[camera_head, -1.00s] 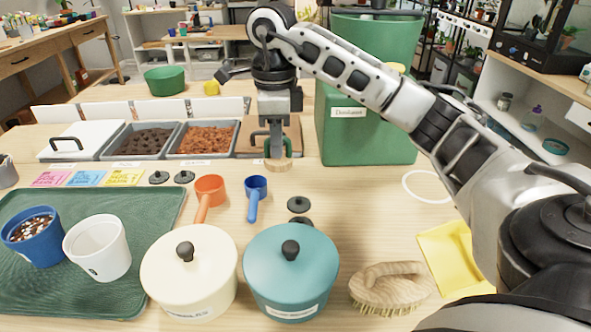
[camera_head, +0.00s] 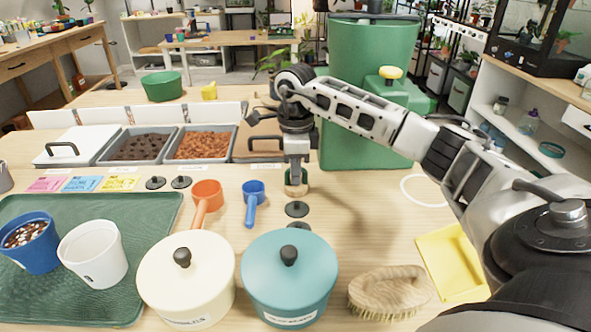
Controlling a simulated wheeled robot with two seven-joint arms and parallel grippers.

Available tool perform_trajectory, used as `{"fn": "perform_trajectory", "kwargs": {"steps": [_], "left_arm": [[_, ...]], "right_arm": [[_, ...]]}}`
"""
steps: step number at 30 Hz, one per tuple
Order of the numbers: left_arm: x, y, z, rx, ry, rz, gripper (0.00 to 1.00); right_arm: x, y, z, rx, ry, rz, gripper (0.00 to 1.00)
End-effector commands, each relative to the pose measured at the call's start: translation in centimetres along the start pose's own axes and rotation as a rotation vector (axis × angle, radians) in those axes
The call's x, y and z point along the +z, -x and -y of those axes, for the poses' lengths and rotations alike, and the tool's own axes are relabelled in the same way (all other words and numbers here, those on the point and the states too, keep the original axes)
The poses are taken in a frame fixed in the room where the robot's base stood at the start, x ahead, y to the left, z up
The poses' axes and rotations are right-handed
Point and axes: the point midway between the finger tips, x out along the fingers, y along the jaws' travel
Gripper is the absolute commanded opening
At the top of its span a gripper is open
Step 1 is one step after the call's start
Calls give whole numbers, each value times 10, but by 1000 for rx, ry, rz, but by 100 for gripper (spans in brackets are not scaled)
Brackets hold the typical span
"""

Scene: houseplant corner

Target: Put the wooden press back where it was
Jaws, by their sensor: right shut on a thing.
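The wooden press (camera_head: 296,190) is a small, round, pale wooden piece in the head view, right of the blue scoop (camera_head: 253,202). My right gripper (camera_head: 296,178) points down and is shut on it; the fingers hide its upper part. The press is low over the table, just behind a black disc (camera_head: 297,209). I cannot tell whether its underside touches the table. My left gripper is not in view.
A teal lidded pot (camera_head: 290,275) and a cream lidded pot (camera_head: 187,283) stand in front. An orange scoop (camera_head: 207,195) lies left of the blue one. Soil bins (camera_head: 204,146) and a green container (camera_head: 350,150) stand behind.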

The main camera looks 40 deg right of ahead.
Motion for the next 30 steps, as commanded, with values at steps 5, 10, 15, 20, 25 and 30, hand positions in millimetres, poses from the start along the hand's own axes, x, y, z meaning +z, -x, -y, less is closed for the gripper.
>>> {"fn": "perform_trajectory", "kwargs": {"steps": [5, 10, 15, 20, 25, 30], "left_arm": [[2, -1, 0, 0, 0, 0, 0], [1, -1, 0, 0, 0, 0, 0], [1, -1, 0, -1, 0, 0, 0], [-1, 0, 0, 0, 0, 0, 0], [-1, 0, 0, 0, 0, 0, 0], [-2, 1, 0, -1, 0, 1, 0]], "right_arm": [[0, -3, 0, 0, 0, 0, 0], [0, -3, 0, 1, 0, -1, 32], [0, -3, 0, 1, -1, -1, 32], [0, 4, 0, -1, -1, 1, 32], [1, 32, 1, -3, -1, 3, 32], [1, 70, 1, -3, 0, 4, 32]]}}
